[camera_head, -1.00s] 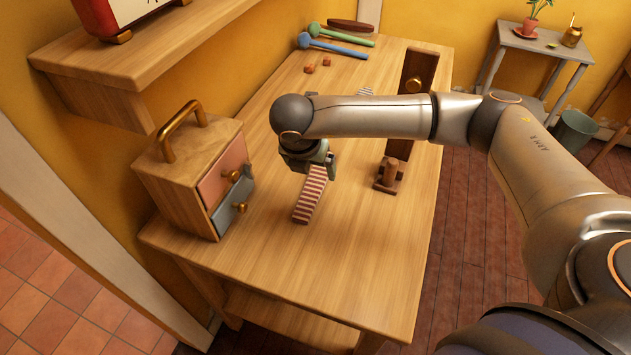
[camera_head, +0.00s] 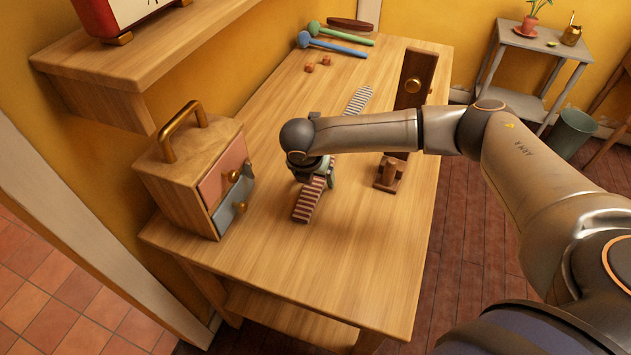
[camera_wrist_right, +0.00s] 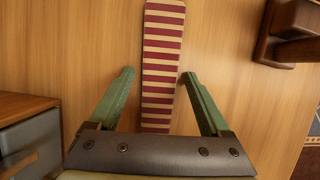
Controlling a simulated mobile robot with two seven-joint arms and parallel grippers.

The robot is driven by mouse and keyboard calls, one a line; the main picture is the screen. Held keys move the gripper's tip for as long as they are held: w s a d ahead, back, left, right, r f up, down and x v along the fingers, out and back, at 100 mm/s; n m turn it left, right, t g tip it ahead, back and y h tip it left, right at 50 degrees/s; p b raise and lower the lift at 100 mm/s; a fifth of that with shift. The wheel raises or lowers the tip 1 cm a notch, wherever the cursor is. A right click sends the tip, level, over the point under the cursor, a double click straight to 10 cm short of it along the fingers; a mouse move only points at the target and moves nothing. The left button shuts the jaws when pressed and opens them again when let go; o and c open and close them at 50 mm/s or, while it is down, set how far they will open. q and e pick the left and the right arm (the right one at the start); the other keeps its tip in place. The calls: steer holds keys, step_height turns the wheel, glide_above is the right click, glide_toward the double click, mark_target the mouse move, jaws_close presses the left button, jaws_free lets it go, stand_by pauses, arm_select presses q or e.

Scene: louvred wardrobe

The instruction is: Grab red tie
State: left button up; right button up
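The red tie (camera_head: 309,204), striped dark red and cream, lies flat on the wooden table. It also shows in the right wrist view (camera_wrist_right: 162,50), running up the middle. My right gripper (camera_wrist_right: 158,74) is open, with one green finger on each side of the tie and clear wood between. In the head view my right gripper (camera_head: 313,175) is low over the tie's far part and hides some of it. I cannot tell whether the fingertips touch the table. My left gripper is not in view.
A small drawer box (camera_head: 180,175) with a brass handle stands left of the tie. A dark wooden stand (camera_head: 388,176) is to its right. A grey striped strip (camera_head: 358,99) lies behind my arm. The table's front is clear.

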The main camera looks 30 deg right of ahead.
steer(key=c, duration=1.2)
steer(key=shift+r, duration=0.15)
